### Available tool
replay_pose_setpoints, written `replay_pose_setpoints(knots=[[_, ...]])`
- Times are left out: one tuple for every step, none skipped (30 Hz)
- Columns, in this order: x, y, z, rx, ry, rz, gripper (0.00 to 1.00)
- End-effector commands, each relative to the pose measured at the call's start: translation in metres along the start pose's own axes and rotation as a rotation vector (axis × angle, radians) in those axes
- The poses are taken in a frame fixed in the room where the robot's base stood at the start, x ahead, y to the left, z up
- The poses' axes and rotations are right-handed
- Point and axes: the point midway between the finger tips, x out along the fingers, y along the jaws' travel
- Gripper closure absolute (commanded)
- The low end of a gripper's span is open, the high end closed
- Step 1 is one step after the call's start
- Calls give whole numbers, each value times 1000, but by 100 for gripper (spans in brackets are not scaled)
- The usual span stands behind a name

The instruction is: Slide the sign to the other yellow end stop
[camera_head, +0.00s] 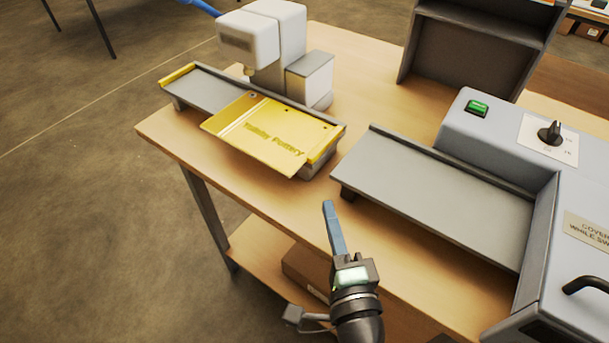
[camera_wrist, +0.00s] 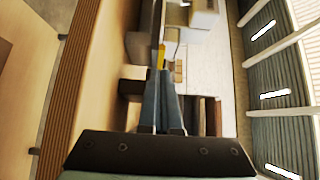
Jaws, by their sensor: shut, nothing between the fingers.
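A yellow sign (camera_head: 262,130) with the words "Hobby Pottery" and small holes lies flat on a narrow grey tray (camera_head: 212,92). Its right edge is at or close to the yellow end stop (camera_head: 326,145) at the tray's right end. The other yellow end stop (camera_head: 177,75) is at the tray's far left end, with bare tray between it and the sign. My gripper (camera_head: 329,207) is shut and empty, in front of and to the right of the sign, apart from it. The wrist view shows its blue-grey fingers (camera_wrist: 162,105) together; the sign is not clear there.
A white and grey machine (camera_head: 262,40) stands behind the tray, its head over the tray. The grey feed table (camera_head: 430,190) of the blue-grey laminator (camera_head: 500,135) lies to the right. A grey open box (camera_head: 465,50) stands at the back. Bare wooden tabletop (camera_head: 365,85) shows between them.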

Motion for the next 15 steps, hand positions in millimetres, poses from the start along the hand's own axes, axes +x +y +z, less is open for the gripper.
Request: replay_pose_setpoints(knots=[[12,-4,0,1,-3,-2,100],[18,-4,0,0,-2,-2,100],[26,-4,0,-1,-2,-2,100],[32,-3,1,0,-3,-2,100],[38,-3,1,0,-3,-2,100],[45,-3,1,0,-3,-1,100],[50,-3,0,-2,-2,-2,100],[53,-3,6,0,-4,1,100],[57,-3,11,0,-4,0,100],[60,-3,14,0,-5,1,100],[63,-3,17,-1,-4,1,100],[66,-3,20,0,-4,0,100],[68,-2,22,0,-4,1,100],[70,-2,24,-1,-2,1,100],[72,-1,25,-1,-2,1,100]])
